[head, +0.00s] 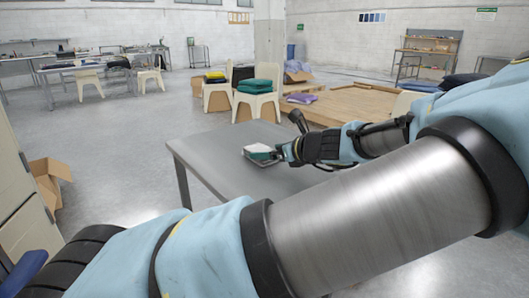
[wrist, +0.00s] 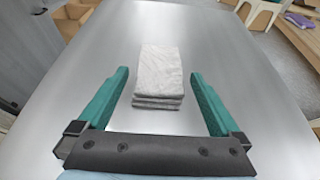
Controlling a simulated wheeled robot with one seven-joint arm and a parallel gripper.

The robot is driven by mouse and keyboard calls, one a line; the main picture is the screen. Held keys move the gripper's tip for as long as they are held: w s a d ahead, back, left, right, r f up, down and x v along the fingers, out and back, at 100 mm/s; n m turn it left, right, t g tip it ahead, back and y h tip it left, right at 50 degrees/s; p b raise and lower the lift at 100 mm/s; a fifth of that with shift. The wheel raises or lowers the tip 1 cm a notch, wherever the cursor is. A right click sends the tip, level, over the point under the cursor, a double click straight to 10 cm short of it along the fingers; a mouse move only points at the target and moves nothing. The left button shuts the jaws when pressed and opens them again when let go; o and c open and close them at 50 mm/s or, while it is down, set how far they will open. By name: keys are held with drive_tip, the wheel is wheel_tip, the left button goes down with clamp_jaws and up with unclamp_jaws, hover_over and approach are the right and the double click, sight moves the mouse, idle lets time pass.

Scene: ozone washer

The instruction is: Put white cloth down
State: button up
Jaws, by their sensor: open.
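The white cloth (wrist: 158,72) is a folded, layered stack lying on the bare grey table (wrist: 230,60). In the wrist view it sits between and just ahead of the two green fingers of my gripper (wrist: 160,92), with a clear gap on each side. My gripper is open and does not touch the cloth. In the head view the cloth (head: 259,149) shows as a small white patch on the table (head: 215,145), beside my gripper (head: 270,158), whose arm comes in from the right. The cloth's near part is partly covered by a finger in that view.
The table around the cloth is clear. A cardboard box (head: 48,180) is on the floor at left, by a pale cabinet (head: 20,190). Chairs with folded cloths, such as a green one (head: 255,86), stand behind the table. A wooden platform (head: 350,105) lies behind at right.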

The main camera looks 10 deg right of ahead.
drive_tip(key=v, duration=0.9)
drive_tip(key=shift+w, duration=0.1)
